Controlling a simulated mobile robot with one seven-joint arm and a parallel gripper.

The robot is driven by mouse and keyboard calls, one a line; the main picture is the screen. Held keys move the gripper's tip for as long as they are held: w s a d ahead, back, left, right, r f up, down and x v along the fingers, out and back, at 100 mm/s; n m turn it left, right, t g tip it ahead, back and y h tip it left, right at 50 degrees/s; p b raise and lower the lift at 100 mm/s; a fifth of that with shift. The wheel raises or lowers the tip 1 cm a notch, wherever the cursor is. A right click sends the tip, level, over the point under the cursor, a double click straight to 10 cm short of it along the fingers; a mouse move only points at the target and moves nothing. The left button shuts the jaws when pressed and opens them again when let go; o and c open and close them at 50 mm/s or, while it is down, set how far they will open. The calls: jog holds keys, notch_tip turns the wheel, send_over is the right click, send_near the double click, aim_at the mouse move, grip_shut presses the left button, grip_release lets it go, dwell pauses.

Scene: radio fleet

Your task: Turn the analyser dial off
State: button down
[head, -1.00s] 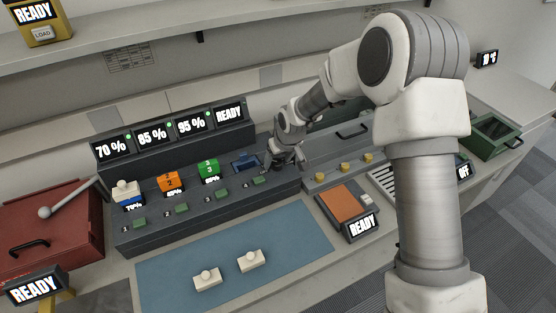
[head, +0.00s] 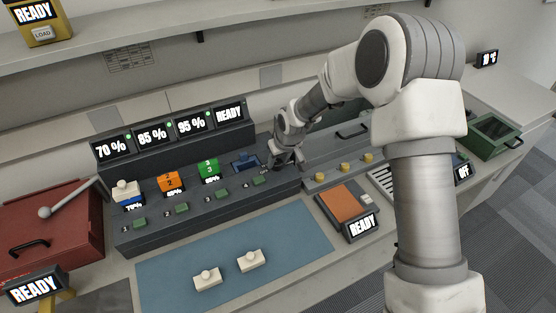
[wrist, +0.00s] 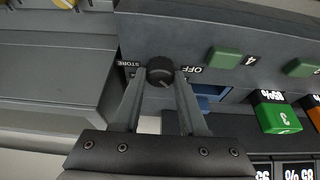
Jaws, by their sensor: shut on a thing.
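The analyser dial is a small round black knob (wrist: 160,71) on the dark grey front panel, seen in the wrist view. A STORE label is on its left and an OFF label on its right. A pale mark shows on its lower right edge; I cannot tell exactly which label it matches. My gripper (wrist: 160,80) has its two fingers closed on either side of the knob. In the head view my gripper (head: 286,161) is at the right end of the analyser (head: 160,224), and it hides the dial there.
Bays with a white-topped block, an orange block (head: 171,181) and a green block (head: 209,171) stand left of my gripper, beside an empty-looking blue bay (head: 245,160). Green buttons (head: 222,194) line the front. Two white pieces (head: 249,260) lie on the blue mat (head: 292,235).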

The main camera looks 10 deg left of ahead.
jog(key=n+g+y, duration=0.1)
jog(key=n, duration=0.2)
jog(key=shift+w+d+n+p, duration=0.1)
jog(key=shift+w+n+p, duration=0.05)
jog(key=shift+n+p, duration=0.25)
jog(key=shift+n+g+y, duration=0.2)
jog(key=shift+n+g, duration=0.3)
jog(key=shift+n, duration=0.8)
jog(key=shift+n+g+y, duration=0.2)
jog(key=shift+n+g, duration=0.3)
jog(key=shift+n, duration=0.8)
jog(key=shift+c, duration=2.2)
grip_release()
jog(key=w+v, duration=0.1)
jog(key=v, duration=1.6)
jog(key=shift+s+r, duration=0.2)
jog(key=shift+s, duration=0.2)
